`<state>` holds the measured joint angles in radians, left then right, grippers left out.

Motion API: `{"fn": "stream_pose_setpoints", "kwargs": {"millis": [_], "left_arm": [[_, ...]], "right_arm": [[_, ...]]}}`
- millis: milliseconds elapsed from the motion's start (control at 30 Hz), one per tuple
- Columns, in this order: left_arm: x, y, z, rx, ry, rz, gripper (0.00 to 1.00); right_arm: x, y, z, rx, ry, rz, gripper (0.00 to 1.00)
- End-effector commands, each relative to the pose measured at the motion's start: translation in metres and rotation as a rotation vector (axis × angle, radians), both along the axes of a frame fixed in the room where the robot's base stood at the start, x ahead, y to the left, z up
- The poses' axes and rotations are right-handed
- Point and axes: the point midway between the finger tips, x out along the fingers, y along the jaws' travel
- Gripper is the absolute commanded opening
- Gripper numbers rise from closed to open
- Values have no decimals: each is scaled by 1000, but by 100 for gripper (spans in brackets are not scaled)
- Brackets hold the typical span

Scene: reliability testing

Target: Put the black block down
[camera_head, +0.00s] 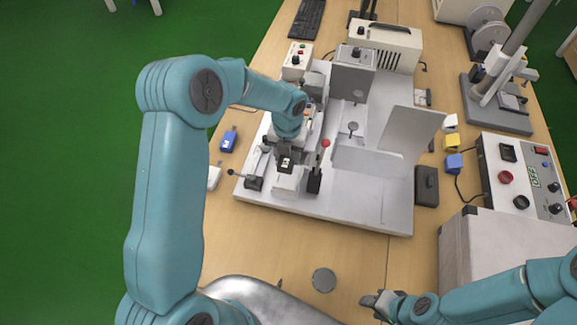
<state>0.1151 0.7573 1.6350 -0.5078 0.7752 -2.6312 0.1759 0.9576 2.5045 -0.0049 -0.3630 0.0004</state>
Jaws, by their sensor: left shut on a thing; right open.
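My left gripper (286,160) is above the left part of the white machine base (340,212), by the small fixture with levers. It is shut on a small dark block (285,164), mostly hidden by the fingers. I cannot tell whether the block touches the light fixture part (288,181) below it. My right gripper (378,302) is open and empty, low at the bottom right over the wooden table (290,240).
A red-knobbed lever (325,143) and a black lever block (315,181) stand close right of the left gripper. White plates (412,132) rise further right. A black box (427,186), a blue cube (454,164) and a control panel (522,180) are at the right. The front table is mostly clear.

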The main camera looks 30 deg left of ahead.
Motion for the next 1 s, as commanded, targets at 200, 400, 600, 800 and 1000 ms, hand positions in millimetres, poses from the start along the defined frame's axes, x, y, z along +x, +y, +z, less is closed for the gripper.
{"fn": "stream_pose_setpoints", "kwargs": {"millis": [200, 400, 600, 800, 1000], "left_arm": [[2, -1, -19, 0, 0, -1, 14], [3, -1, -61, 0, 1, -1, 14], [4, 0, -68, 0, -3, 0, 14], [4, -1, -67, 0, -1, 0, 69], [4, -1, -67, 0, -1, 0, 72]], "right_arm": [[0, 0, -5, 0, 0, 0, 43], [0, 0, -32, 0, 0, 0, 43], [0, 0, -36, 0, 0, 0, 43], [0, 0, -35, 0, 0, 0, 43], [0, 0, -35, 0, 0, 0, 43]]}}
